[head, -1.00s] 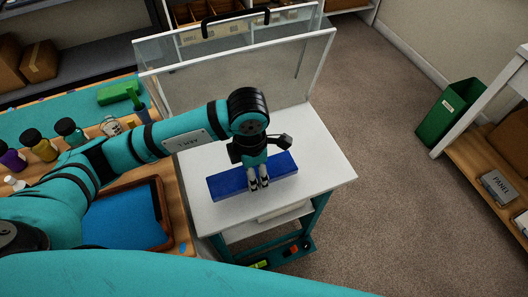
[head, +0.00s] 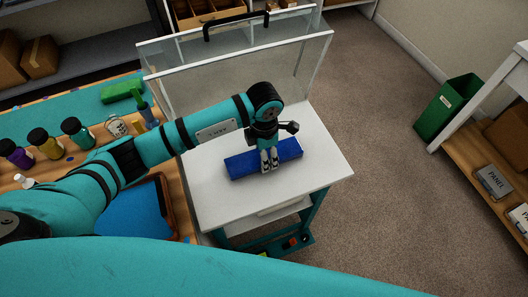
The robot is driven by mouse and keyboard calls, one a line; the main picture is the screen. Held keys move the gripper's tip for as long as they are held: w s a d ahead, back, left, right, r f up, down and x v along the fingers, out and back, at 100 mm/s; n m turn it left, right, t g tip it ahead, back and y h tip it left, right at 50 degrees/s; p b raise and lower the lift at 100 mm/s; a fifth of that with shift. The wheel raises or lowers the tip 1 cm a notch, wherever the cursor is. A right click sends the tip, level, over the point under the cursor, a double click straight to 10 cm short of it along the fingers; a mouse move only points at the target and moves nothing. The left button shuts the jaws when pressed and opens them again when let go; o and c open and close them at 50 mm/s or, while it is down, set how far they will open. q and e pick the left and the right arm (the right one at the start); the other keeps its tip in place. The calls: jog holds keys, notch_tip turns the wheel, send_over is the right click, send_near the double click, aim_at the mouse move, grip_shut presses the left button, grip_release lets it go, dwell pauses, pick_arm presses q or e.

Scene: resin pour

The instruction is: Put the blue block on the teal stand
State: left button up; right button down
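The blue block (head: 240,168) is a long, dark blue bar at the middle of the teal stand's white top (head: 320,165). The stand has teal legs and a low shelf. My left gripper (head: 270,164) reaches in from the left, points down and is shut on the block near its middle. Its fingers cover part of the block's front face. The block is low over the top; whether it rests on it or hangs just above, I cannot tell. My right gripper is not in view.
A clear-walled case (head: 300,65) with a black handle stands at the stand's back. On the left, a workbench holds several bottles (head: 40,140), a green item (head: 122,92) and a brown-rimmed blue tray (head: 135,212). A green bin (head: 448,112) is at the right. The floor between is clear.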

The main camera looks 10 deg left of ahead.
pick_arm(q)
jog(key=shift+f, duration=0.1)
jog(key=o, duration=1.5)
jog(key=shift+r, duration=0.3)
notch_tip(320, 180, up, 12)
jog(key=b, duration=0.3)
jog(key=shift+f, duration=0.1)
